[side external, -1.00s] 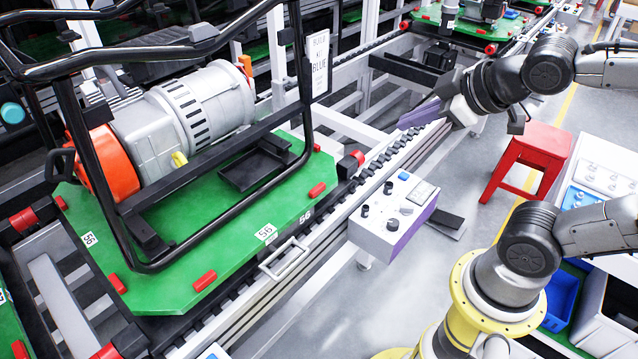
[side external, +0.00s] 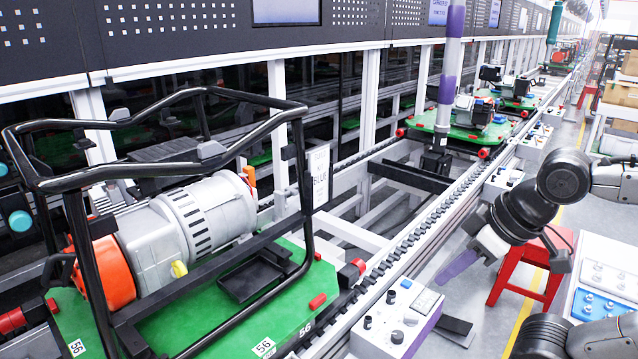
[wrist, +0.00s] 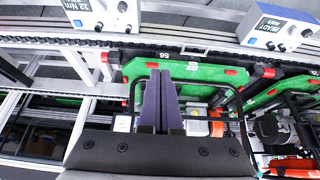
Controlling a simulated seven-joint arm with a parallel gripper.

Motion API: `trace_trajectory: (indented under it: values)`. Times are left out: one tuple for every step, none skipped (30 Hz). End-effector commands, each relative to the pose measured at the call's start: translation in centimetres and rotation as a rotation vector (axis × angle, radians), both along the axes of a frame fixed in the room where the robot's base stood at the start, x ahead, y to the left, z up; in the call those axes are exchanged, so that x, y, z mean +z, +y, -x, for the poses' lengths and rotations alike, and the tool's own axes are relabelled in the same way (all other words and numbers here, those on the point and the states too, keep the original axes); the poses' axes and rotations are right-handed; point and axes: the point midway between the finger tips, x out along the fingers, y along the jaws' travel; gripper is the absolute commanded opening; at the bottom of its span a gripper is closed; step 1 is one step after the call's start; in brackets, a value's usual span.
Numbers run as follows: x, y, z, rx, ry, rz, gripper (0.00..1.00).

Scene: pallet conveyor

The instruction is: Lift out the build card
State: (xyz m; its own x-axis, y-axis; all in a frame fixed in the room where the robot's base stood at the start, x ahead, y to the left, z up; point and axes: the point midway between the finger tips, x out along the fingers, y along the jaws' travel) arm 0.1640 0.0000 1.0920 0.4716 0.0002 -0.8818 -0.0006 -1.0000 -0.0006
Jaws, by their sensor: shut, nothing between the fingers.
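The build card (side external: 319,176) is a white upright card with dark print that includes the word BLUE. It hangs at the right-hand post of the black tube frame (side external: 297,190) around the grey and orange generator (side external: 190,225). My gripper (side external: 441,281) is to the right of the card and apart from it, beyond the conveyor rail, with its purple fingers slanting down to the left. In the wrist view its fingers (wrist: 160,75) are together with nothing between them, in front of the green pallet (wrist: 190,70).
A control box (side external: 397,318) with knobs stands beside the rail, below my gripper in the picture. A red stool (side external: 527,268) is behind my gripper. A grey and purple post (side external: 447,75) rises beyond the rail. Further green pallets (side external: 460,128) sit along the conveyor.

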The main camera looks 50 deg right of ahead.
Motion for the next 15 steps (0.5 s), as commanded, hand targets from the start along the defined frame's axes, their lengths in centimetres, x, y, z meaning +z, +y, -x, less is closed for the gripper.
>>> trace_trajectory:
  values:
    - [-0.01,0.00,0.00,0.000,0.000,0.000,0.00]
    - [-0.01,0.00,0.00,0.000,0.000,0.000,0.00]
    - [0.00,0.00,-0.01,0.001,0.000,0.000,0.00]
    - [0.00,0.00,-0.01,0.001,0.000,0.000,0.00]
    - [0.00,0.00,-0.01,0.001,0.000,0.000,0.00]
    - [0.00,0.00,-0.01,0.001,0.000,0.000,0.00]
    - [0.00,-0.01,-0.01,0.001,0.000,0.000,0.00]
    - [0.00,-0.01,-0.01,0.001,0.000,0.000,0.00]
    - [0.00,-0.01,-0.01,0.001,0.000,0.000,0.00]
    - [0.00,-0.01,-0.01,0.001,0.000,0.000,0.00]
    - [0.00,-0.01,-0.01,0.001,0.000,0.000,0.02]
    - [0.00,-0.01,-0.01,0.001,0.000,0.000,0.09]
    - [0.00,-0.01,-0.01,0.001,0.000,0.000,0.14]
    - [0.00,-0.01,-0.01,0.001,0.000,0.000,0.20]
    - [0.00,-0.01,-0.01,0.001,0.000,0.000,0.27]
